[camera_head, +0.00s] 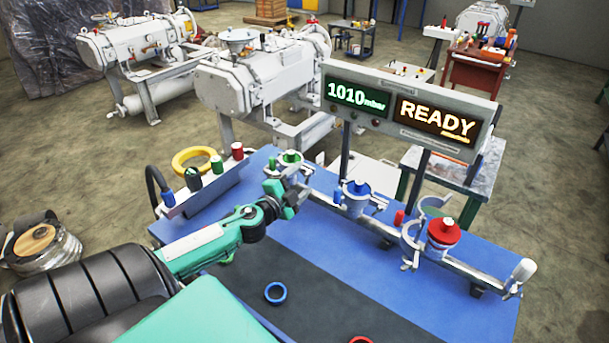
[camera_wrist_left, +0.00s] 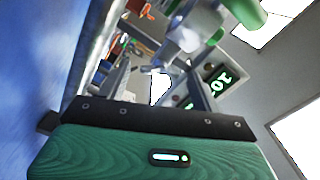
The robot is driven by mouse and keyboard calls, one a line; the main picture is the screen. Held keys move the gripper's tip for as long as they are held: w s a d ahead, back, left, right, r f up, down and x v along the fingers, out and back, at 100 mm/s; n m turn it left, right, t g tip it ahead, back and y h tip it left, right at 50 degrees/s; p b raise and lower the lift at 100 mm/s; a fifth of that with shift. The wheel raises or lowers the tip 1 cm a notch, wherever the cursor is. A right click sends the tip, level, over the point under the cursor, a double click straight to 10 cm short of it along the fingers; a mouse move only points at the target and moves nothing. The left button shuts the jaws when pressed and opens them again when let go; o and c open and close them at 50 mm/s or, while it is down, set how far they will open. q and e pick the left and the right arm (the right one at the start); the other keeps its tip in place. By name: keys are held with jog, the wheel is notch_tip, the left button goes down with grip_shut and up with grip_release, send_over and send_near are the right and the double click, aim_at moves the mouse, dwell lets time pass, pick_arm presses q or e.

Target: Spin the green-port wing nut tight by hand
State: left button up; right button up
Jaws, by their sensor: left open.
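The green port (camera_head: 289,159) is at the left end of the pale rail in the head view, a grey fitting with a green top. My left gripper (camera_head: 292,193) is open just in front of it and hides part of the fitting. I cannot make out the wing nut or whether a finger touches it. In the left wrist view, a green cylinder (camera_wrist_left: 246,12) and blurred pale metal parts (camera_wrist_left: 182,28) show at the top, beyond the green gripper part filling the bottom. My right gripper is not in view.
Along the rail are the blue port (camera_head: 356,190) and the red port (camera_head: 443,233), with an open metal clamp (camera_head: 411,244) beside the red one. A display (camera_head: 400,108) reads 1010 mbar and READY. A blue ring (camera_head: 275,302) lies on the dark mat (camera_head: 320,310).

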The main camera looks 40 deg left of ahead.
aim_at(305, 176)
pick_arm(q)
jog(key=shift+w+a, duration=0.1)
jog(key=shift+w, duration=1.05)
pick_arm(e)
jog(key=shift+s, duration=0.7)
pick_arm(q)
jog(key=c, duration=1)
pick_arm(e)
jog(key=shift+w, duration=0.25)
